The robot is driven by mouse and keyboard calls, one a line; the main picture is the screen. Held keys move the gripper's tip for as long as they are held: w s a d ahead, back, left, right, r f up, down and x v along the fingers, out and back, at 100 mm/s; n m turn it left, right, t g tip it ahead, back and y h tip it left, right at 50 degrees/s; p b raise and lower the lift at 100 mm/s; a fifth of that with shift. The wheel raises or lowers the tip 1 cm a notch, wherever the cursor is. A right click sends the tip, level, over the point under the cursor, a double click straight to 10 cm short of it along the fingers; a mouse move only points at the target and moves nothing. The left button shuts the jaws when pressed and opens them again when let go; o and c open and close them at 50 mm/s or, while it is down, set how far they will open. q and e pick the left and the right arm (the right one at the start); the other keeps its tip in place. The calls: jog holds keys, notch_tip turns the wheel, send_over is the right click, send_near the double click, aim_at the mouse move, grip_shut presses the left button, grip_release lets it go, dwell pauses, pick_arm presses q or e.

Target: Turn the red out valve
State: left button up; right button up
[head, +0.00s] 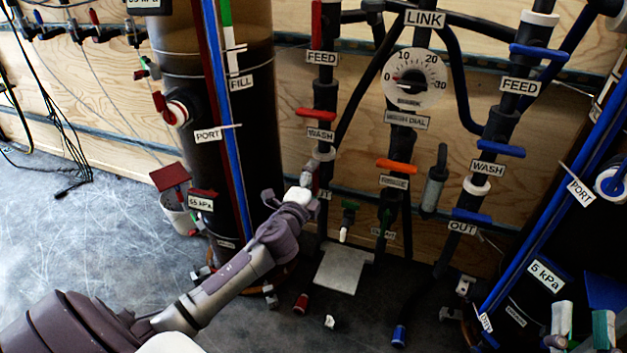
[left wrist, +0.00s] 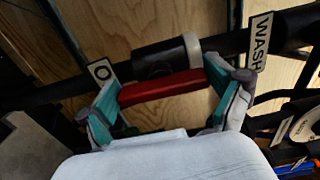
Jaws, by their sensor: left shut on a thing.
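The red out valve handle (left wrist: 160,88) is a red bar on a dark pipe. In the left wrist view it lies between the teal pads of my left gripper, which is shut on its two ends. In the head view my left gripper (head: 309,180) is at the lower part of the red-valve pipe, below the red wash valve (head: 316,115), and mostly covers the out handle. The label beside it is partly hidden; only an O shows in the left wrist view (left wrist: 101,71). My right gripper (head: 582,325) is open and empty at the bottom right.
A blue out valve (head: 471,215), blue wash valve (head: 500,149) and orange valve (head: 397,167) are to the right. A dark tank (head: 175,65) stands left of the red pipe.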

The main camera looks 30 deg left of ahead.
pick_arm(q)
jog(key=o, duration=0.8)
jog(key=shift+s, duration=0.1)
jog(key=v, duration=1.1)
jog(key=shift+s+f, duration=0.1)
jog(key=shift+s, duration=0.3)
